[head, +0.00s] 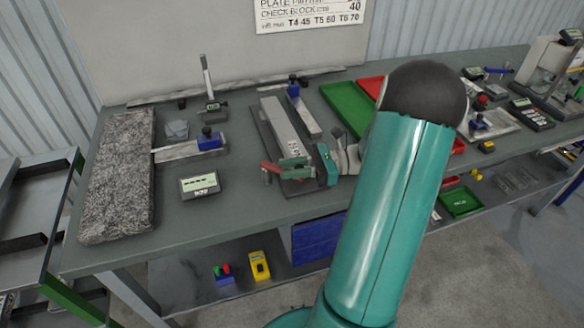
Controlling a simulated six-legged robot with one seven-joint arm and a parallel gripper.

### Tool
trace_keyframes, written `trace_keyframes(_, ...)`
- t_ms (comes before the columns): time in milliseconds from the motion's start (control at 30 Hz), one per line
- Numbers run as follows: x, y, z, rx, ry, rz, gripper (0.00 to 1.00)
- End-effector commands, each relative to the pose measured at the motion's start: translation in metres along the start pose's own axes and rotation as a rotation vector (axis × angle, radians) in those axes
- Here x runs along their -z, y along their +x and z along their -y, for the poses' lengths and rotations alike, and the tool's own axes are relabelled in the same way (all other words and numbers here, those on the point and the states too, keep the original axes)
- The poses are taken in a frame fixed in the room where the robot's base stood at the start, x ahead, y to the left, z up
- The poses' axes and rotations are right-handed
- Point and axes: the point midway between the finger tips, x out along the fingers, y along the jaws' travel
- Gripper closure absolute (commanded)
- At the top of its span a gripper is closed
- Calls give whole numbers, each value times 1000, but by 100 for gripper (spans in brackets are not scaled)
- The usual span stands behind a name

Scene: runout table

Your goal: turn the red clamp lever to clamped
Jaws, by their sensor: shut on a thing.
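The red clamp lever (270,167) is at the left front end of a grey metal fixture (283,128) on the table. My gripper (291,168) reaches in from the right at the fixture's front end. Its green fingers are shut around the lever area, and part of the lever shows to their left. The rest of the lever and its pivot are hidden behind the fingers. I cannot tell the lever's exact angle.
A digital readout box (200,185) and a granite plate (120,175) are to the left. A blue-topped block (208,140) lies nearer the fixture. Green (346,106) and red trays stand behind my arm.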

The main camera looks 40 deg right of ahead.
Motion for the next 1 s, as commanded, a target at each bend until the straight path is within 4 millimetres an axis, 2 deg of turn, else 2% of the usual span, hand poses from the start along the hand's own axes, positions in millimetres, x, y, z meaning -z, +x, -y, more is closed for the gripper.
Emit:
trace_keyframes(400, 0, 1, 0, -9, 0, 3, 100)
trace_keyframes(433, 0, 1, 0, -9, 0, 3, 73)
trace_keyframes(500, 0, 1, 0, -8, 0, 3, 59)
trace_keyframes(533, 0, 0, 0, -8, 0, 3, 56)
trace_keyframes(833, 0, -2, 1, -5, 0, 1, 56)
trace_keyframes(1000, 0, -20, 1, -2, -1, 1, 56)
